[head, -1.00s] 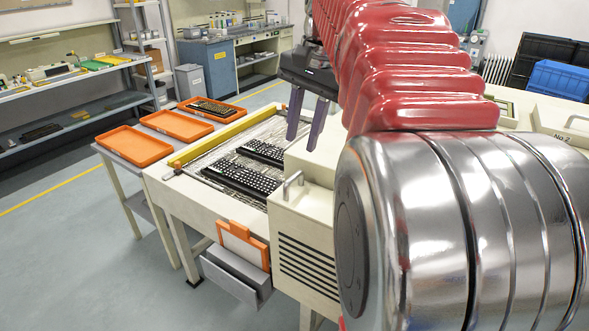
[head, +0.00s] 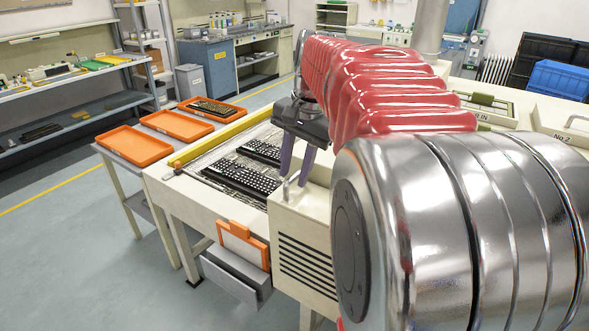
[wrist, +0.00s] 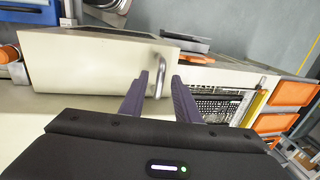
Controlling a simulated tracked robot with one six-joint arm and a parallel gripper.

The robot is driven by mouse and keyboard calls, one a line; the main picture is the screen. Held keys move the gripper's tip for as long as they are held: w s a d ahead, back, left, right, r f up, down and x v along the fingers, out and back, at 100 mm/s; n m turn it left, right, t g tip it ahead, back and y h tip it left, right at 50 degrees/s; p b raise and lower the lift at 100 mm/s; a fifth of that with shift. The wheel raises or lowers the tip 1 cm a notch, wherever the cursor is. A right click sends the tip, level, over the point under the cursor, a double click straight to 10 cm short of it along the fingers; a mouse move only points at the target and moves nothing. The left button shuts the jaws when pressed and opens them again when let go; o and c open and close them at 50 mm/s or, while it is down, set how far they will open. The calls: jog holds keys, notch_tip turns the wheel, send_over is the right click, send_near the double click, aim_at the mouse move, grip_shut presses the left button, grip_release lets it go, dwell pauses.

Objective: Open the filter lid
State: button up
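A beige housing (head: 308,215) with a slatted front stands at the near end of the printing table. A bent metal handle (head: 289,188) rises from its top edge. No label marks the filter lid; the beige panel carrying this handle looks closed. My gripper (head: 294,174) has two purple fingers pointing down just above the handle. In the wrist view my gripper (wrist: 160,76) is open, and the handle (wrist: 159,82) shows in the gap between the fingertips. I cannot tell whether the fingers reach around it or touch it.
Orange trays (head: 136,146) stand at the left. An orange-framed panel (head: 243,246) stands in a grey bin (head: 232,276) at the table's front.

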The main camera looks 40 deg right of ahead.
jog(key=shift+c, duration=0.5)
grip_shut()
jog(key=shift+r, duration=0.1)
